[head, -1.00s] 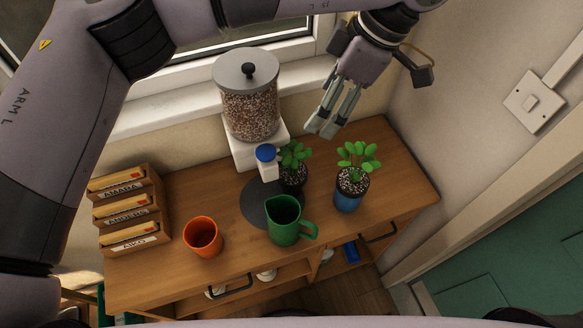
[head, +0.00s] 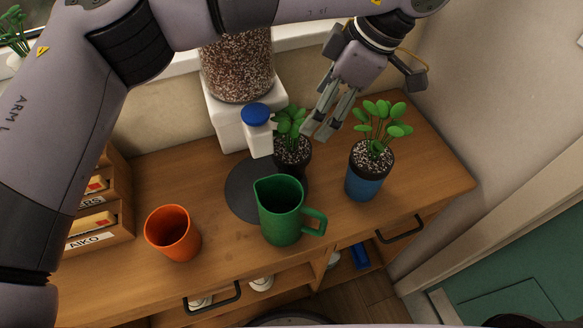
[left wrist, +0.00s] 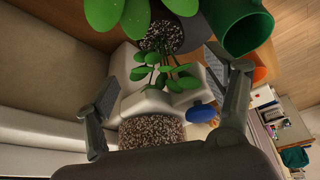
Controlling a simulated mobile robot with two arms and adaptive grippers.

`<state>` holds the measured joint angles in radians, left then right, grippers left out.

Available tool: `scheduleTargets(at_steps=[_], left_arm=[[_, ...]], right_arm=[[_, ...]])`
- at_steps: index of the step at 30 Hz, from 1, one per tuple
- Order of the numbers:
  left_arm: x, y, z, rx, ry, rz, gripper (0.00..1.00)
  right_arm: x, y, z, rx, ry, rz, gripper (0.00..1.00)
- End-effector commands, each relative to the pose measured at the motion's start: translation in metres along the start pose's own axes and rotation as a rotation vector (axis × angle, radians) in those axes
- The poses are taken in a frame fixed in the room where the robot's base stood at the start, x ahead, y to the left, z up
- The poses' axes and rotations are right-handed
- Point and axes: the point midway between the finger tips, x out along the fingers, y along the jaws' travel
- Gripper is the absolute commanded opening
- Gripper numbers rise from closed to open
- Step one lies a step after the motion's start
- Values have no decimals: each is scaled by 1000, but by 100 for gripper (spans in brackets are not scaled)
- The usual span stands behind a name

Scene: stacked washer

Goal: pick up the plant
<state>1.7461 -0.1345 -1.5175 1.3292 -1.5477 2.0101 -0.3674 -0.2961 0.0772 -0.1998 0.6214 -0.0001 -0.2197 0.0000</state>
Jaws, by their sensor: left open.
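Two potted plants stand on the wooden cabinet. One plant in a dark pot (head: 292,157) is beside the white dispenser. The other, in a blue pot with a dark upper band (head: 365,181), stands to its right. My left gripper (head: 318,130) is open and empty, above and between the plants in the head view. In the left wrist view, leaves and the speckled soil of the dark-potted plant (left wrist: 165,36) show beyond the open fingers (left wrist: 163,115). Large leaves (left wrist: 118,12) at upper left look closer to the camera. My right gripper is not in view.
A green pitcher (head: 280,212) stands in front of the dark pot, near a dark round mat (head: 240,190). An orange cup (head: 173,233) is to the left. The grain-filled dispenser (head: 237,70) stands behind. A letter rack (head: 115,210) is at far left.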

Motion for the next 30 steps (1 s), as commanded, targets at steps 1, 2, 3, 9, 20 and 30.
scheduleTargets(at_steps=[1, 2, 3, 9, 20, 30], left_arm=[[7, 0, 1, 0, -1, -2, 77], [10, 0, 0, 1, -1, -3, 77], [16, 0, 0, 1, -1, -5, 77], [58, -1, 0, 2, -2, -6, 77], [117, -1, 0, 0, 0, -2, 77], [152, -2, 5, 1, 0, -5, 77]], right_arm=[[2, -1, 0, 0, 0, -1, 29], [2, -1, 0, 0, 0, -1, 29], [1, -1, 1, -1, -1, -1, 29], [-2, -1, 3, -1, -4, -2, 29], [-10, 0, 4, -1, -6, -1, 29], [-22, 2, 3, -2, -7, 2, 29]])
